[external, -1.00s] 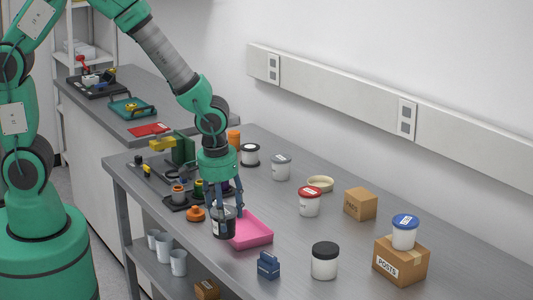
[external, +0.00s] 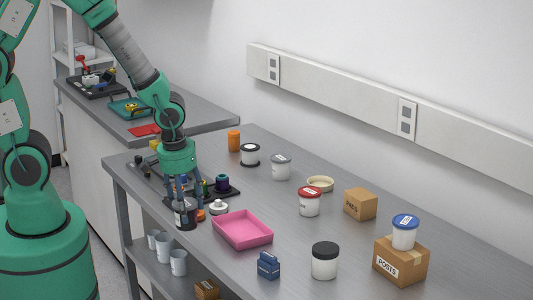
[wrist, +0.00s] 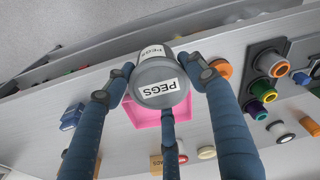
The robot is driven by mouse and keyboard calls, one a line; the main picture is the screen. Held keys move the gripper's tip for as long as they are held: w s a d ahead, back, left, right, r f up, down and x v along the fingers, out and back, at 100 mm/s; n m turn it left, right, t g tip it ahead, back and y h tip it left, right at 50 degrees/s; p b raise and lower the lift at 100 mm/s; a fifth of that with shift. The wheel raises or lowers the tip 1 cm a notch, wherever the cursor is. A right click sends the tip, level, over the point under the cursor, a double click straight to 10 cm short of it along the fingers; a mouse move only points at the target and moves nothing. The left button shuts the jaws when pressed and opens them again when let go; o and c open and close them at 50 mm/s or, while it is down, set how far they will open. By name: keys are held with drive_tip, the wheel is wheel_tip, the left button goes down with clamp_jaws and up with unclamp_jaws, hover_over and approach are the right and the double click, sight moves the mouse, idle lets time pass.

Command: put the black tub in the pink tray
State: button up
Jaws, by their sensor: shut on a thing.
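A dark tub (external: 185,217) with a white label is held in my gripper (external: 187,203), near the front edge of the bench in the external view. In the wrist view the tub (wrist: 155,72) looks grey, with PEGS on its lid and side, and the fingers (wrist: 166,88) close around it. The pink tray (external: 243,230) is empty in the external view and lies to the right of the tub, apart from it. In the wrist view the tub partly covers the tray (wrist: 145,114). I cannot tell how high the tub is above the bench.
A white knob-like part (external: 218,207) lies between my gripper and the tray. A blue block (external: 268,265) and a white tub with a black lid (external: 324,262) stand right of the tray. A dark holder with round parts (external: 221,186) is behind my gripper.

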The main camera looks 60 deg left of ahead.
drive_tip(key=shift+w, duration=0.1)
drive_tip(key=w+d, duration=0.1)
drive_tip(key=w, duration=0.6)
drive_tip(key=w+d+f, duration=0.1)
drive_tip(key=w+d, duration=0.1)
drive_tip(key=w, duration=0.6)
drive_tip(key=shift+w+d+f, duration=0.25)
drive_tip(key=shift+d, duration=0.05)
drive_tip(key=shift+f+b, duration=0.45)
drive_tip(key=shift+f, duration=1.3)
drive_tip(key=shift+f, duration=0.1)
drive_tip(key=o, duration=1.3)
drive_tip(key=shift+c, duration=0.2)
wheel_tip(320, 180, up, 12)
drive_tip(key=s+p, duration=0.1)
drive_tip(key=shift+s+d, duration=0.25)
drive_tip(key=shift+s, duration=0.05)
